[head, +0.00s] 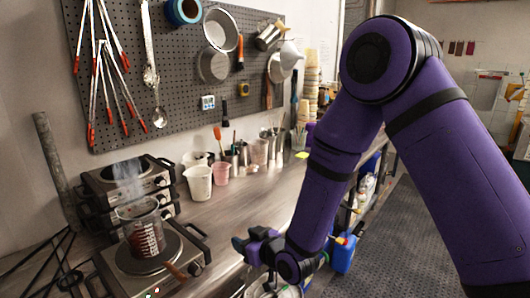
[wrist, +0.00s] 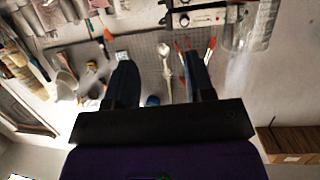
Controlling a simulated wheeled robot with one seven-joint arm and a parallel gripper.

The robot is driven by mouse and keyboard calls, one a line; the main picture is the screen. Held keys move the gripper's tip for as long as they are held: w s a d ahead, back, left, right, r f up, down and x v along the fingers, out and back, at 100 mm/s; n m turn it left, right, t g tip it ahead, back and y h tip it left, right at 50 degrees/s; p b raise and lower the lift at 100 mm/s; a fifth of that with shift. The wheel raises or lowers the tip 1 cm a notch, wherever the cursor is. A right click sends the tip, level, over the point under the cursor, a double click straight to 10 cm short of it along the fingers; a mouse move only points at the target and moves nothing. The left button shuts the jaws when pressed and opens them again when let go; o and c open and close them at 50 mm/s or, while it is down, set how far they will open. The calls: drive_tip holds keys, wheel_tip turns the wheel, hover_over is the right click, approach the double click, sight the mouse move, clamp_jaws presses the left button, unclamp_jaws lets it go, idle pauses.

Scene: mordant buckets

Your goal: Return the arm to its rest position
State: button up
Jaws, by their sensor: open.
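My purple arm reaches in from the right in the head view and bends down toward the front of the metal bench. My gripper (head: 243,252) is at its lower end, above the bench's front edge and right of the hot plate. In the wrist view my gripper (wrist: 159,68) shows two dark fingers spread apart, with nothing between them. The pegboard (wrist: 146,48) and its hanging tools appear upside down beyond the fingers.
A glass beaker (head: 148,241) with dark red contents and rising vapour stands on the hot plate (head: 195,257). White cups (head: 199,183) and tool pots stand farther back on the bench (head: 235,206). A blue jug (head: 343,256) is below right. The dark floor (head: 405,228) looks clear.

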drive_tip(key=s+d+r+m+g+h, duration=0.15)
drive_tip(key=d+r+h, duration=0.25)
drive_tip(key=d+r, duration=0.65)
drive_tip(key=s+d+r+m+h, duration=0.1)
drive_tip(key=d+r+m+h, duration=0.15)
drive_tip(key=d+r, duration=0.75)
drive_tip(key=s+d+r+m+g+h, duration=0.2)
drive_tip(key=s+d, duration=0.5)
drive_tip(key=s, duration=0.5)
drive_tip(key=s+d+r+m+g+h, duration=0.2)
drive_tip(key=s+d+r, duration=0.3)
drive_tip(key=s, duration=0.8)
drive_tip(key=d+m, duration=0.1)
drive_tip(key=d, duration=0.2)
drive_tip(key=shift+r, duration=0.15)
